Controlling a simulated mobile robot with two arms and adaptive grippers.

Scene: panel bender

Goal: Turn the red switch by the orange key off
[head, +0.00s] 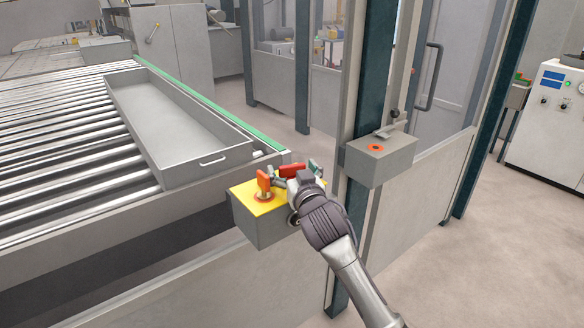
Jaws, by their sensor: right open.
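A grey control box with a yellow top (245,193) sits at the near corner of the roller conveyor. An orange key (264,183) stands upright in a round orange-ringed mount on that top. A red switch handle (292,170) shows just right of and behind the key, close to my gripper. My right gripper (302,179) is open over the right part of the box, right of the key. Its wrist hides part of the box top, and I cannot tell whether a finger touches the red switch. My left gripper is not in view.
A long grey tray (180,158) lies on the rollers (70,130) behind the box. A dark post stands just right of my gripper, carrying another grey box (382,163) with a red-orange ring. A white cabinet (550,125) stands far right. Floor is open between them.

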